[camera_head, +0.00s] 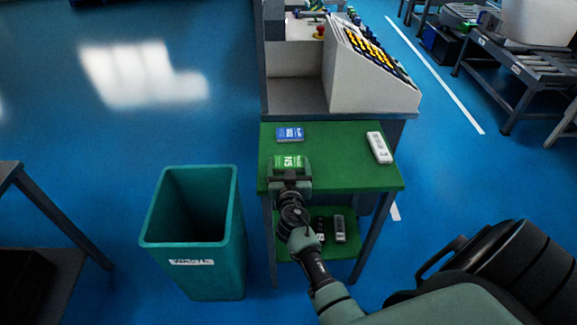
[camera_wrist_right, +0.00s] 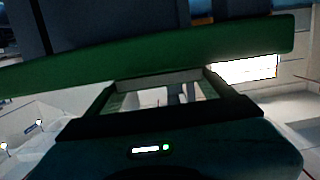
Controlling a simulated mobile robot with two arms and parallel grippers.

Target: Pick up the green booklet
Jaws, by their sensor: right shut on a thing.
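The green booklet (camera_head: 290,161), with white print on its cover, is at the front left of the green table (camera_head: 345,172). My right gripper (camera_head: 290,174) reaches it from the front edge of the table, with its fingers at the booklet's near part, and is shut on it. The gripper hides the booklet's near end. In the right wrist view the gripper (camera_wrist_right: 160,95) shows close up below a green table edge (camera_wrist_right: 150,55). The booklet cannot be clearly made out there. My left gripper is not in view.
A blue booklet (camera_head: 290,134) lies behind the green one. A white device (camera_head: 379,147) lies at the table's right. A teal waste bin (camera_head: 193,262) stands on the floor to the left. A lower green shelf (camera_head: 317,248) holds small items. A machine (camera_head: 372,75) stands behind.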

